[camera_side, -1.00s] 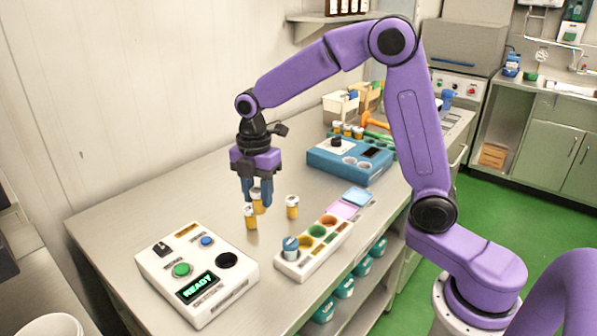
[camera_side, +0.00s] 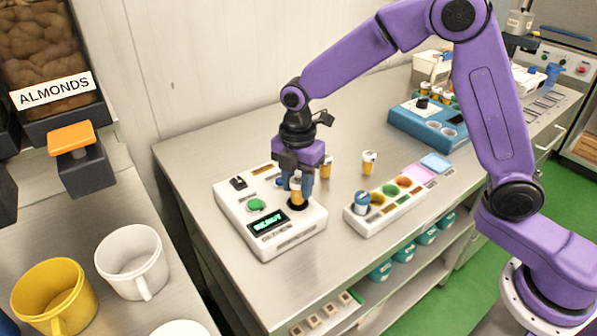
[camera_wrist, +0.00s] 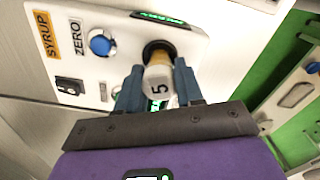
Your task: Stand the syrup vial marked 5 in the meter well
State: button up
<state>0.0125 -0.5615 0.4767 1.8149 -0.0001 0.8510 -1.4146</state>
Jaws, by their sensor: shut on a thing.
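The syrup vial marked 5 (camera_side: 297,185) has an amber body and a white cap. The 5 shows on its cap in the wrist view (camera_wrist: 160,86). My gripper (camera_side: 297,190) is shut on this vial, with one blue finger on each side. The vial is over the dark round meter well (camera_wrist: 160,48) of the white meter (camera_side: 235,213). Its lower end is at the well's mouth; I cannot tell how far in it is. The meter has a green button (camera_side: 256,205), a blue button (camera_wrist: 100,43) and a lit green display (camera_side: 268,222).
Two other amber vials (camera_side: 369,162) (camera_side: 326,170) stand on the steel table behind. A blue device (camera_side: 425,125) stands farther back. Mugs (camera_side: 133,262) are front left.

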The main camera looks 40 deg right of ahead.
aim_at(298, 180)
jog(key=shift+f, duration=0.8)
jog(key=shift+f, duration=0.6)
dwell(1.0)
jog(key=o, duration=0.8)
jog(key=shift+c, duration=0.2)
jog(key=shift+r, duration=0.15)
jog(key=shift+r, duration=5.35)
jog(key=s+d+f+m, duration=0.1)
jog(key=s+d+m, duration=0.4)
jog(key=s, duration=0.9)
jog(key=s+d+f+m, duration=0.1)
jog(key=s+d+m, duration=0.4)
jog(key=s+d, duration=0.4)
jog(key=s, duration=0.6)
